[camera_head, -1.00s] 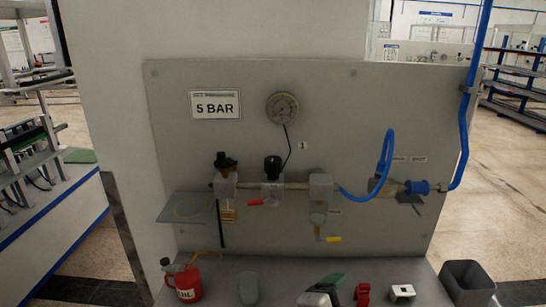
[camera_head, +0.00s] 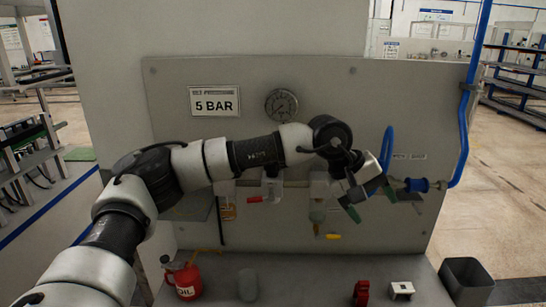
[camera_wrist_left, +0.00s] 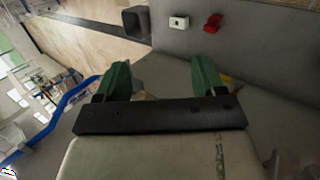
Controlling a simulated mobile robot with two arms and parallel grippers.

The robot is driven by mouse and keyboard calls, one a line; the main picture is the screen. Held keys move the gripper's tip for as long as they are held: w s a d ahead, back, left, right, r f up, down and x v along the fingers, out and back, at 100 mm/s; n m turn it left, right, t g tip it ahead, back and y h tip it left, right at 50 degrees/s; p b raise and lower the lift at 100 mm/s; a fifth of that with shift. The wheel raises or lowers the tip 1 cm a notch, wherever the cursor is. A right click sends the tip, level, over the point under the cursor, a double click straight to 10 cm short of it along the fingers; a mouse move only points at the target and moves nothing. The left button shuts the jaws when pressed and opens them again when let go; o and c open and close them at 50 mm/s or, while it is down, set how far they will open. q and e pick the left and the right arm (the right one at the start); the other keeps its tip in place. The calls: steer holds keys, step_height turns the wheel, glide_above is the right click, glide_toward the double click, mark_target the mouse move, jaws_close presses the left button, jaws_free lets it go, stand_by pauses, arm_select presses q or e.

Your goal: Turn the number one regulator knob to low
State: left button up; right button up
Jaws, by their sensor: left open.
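The grey panel (camera_head: 410,110) carries a row of air fittings with clear bowls, a red lever (camera_head: 254,199) and a yellow lever (camera_head: 331,236). My left arm crosses in front of the row and hides its upper parts. The black knobs and the small "1" label are hidden now. My left gripper (camera_head: 371,203) is open with green fingers, in front of the panel, right of the fittings and near the blue hose. In the left wrist view the gripper (camera_wrist_left: 160,75) shows its fingers spread, with nothing between them. My right gripper is not in view.
A pressure gauge (camera_head: 282,104) and a "5 BAR" sign (camera_head: 215,100) are on the panel. A blue hose (camera_head: 386,150) loops at the right.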

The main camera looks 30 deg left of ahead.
arm_select(q)
steer(key=a+r+y, duration=0.4)
steer(key=a+r, duration=0.2)
steer(key=a, duration=0.5)
steer(key=a+r+y, duration=0.5)
steer(key=a+r, duration=0.1)
steer(key=a, duration=0.6)
steer(key=shift+t, duration=0.3)
steer(key=p+x, duration=0.3)
steer(key=x, duration=0.6)
steer(key=shift+d+f, duration=0.15)
steer(key=shift+w+f, duration=0.2)
steer(key=shift+f, duration=0.5)
steer(key=c, duration=0.9)
steer(key=shift+n, duration=0.5)
steer(key=shift+c, duration=0.2)
steer(key=shift+n, duration=0.4)
